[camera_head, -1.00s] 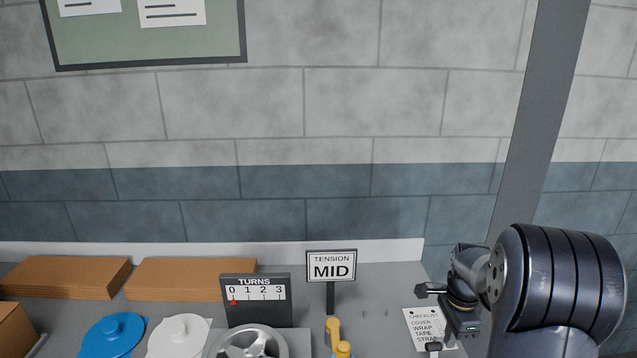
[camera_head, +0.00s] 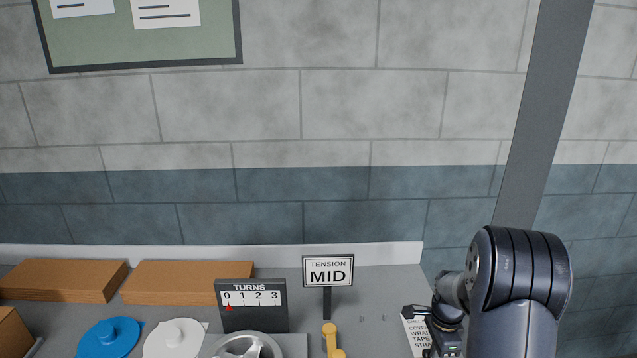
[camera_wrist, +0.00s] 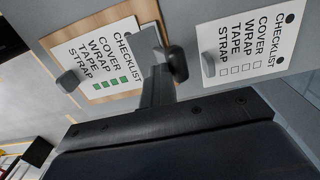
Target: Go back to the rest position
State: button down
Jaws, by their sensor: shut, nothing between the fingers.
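My gripper (camera_head: 428,316) is at the lower right in the head view, low over the right end of the grey bench, with my arm beside it. In the wrist view its fingers (camera_wrist: 165,68) are shut together with nothing between them. They show between two checklist sheets and hold neither. One checklist (camera_wrist: 97,58) has green-filled boxes and lies on a brown board. The other checklist (camera_wrist: 246,45) has empty boxes and lies to the right. In the head view my gripper and arm partly hide a checklist (camera_head: 414,336).
The bench carries brown slabs (camera_head: 62,283), a blue lid (camera_head: 108,340), a white lid (camera_head: 174,340), a TURNS gauge (camera_head: 252,296) with its red pointer at 0, a metal wheel (camera_head: 246,346), a TENSION MID sign (camera_head: 328,271) and a yellow handle (camera_head: 330,338). A grey post (camera_head: 541,120) rises behind my arm.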

jog(key=shift+s+a+r+t+b, duration=0.1)
jog(key=shift+s+r+t+b, duration=0.2)
jog(key=shift+s+t+b, duration=0.35)
jog(key=shift+s+f+b, duration=0.2)
jog(key=shift+s+b, duration=0.05)
jog(key=shift+b, duration=0.3)
jog(key=s+t+b, duration=0.1)
jog(key=t+b, duration=0.1)
jog(key=b, duration=0.1)
jog(key=shift+s+f, duration=0.15)
jog(key=shift+f, duration=0.05)
jog(key=t+b, duration=0.1)
jog(key=b, duration=0.2)
jog(key=shift+s, duration=0.4)
jog(key=shift+s+r, duration=0.15)
jog(key=shift+s, duration=0.05)
